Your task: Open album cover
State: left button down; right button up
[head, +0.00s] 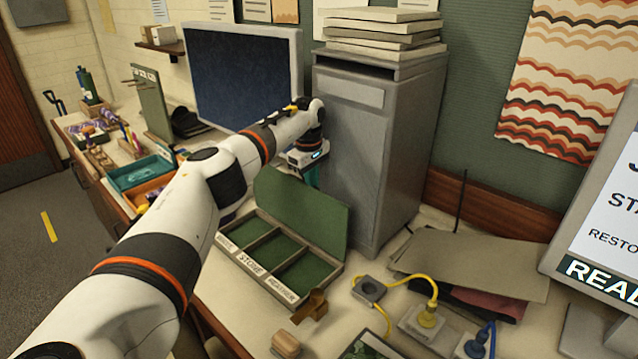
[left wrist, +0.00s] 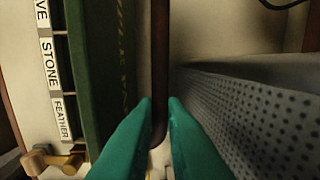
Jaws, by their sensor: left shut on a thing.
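A sorting box (head: 226,254) with green-lined compartments and labels, STONE and FEATHER among them, stands on the bench. Its green lid (head: 310,210) is raised, tilted back. My left gripper (head: 312,180) is behind the lid, beside the grey cabinet; the lid hides most of its teal fingers. In the left wrist view its fingertips (left wrist: 160,101) are close together, shut on a thin dark brown strip (left wrist: 160,50) seen edge-on. A dark green surface with gold marks (left wrist: 122,60) lies left of it. I cannot tell for sure which part is the album cover.
The grey cabinet (head: 355,150) with stacked boards stands close right of my gripper. A monitor (head: 242,75) stands behind my arm. Folders (head: 470,265), yellow and blue cabled items and a brown clip (head: 313,305) lie in front, crowding the right side.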

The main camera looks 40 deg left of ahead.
pick_arm(q)
jog(key=shift+d+f, duration=0.2)
jog(key=shift+f, duration=0.4)
pick_arm(e)
jog(key=shift+w+a+f, duration=0.1)
jog(key=shift+a, duration=0.45)
pick_arm(q)
jog(key=c, duration=1.6)
grip_release()
jog(key=shift+w, duration=0.1)
jog(key=shift+o, duration=0.6)
jog(key=shift+w+a, duration=0.1)
jog(key=shift+w, duration=0.1)
jog(key=shift+s+r, duration=0.1)
jog(key=shift+r, duration=0.15)
notch_tip(320, 180, up, 11)
jog(key=b, duration=0.1)
jog(key=shift+s+r, duration=0.2)
jog(key=shift+s, duration=0.05)
pick_arm(e)
jog(key=shift+d+f, duration=0.4)
jog(key=shift+f, duration=0.2)
jog(key=shift+a, duration=0.15)
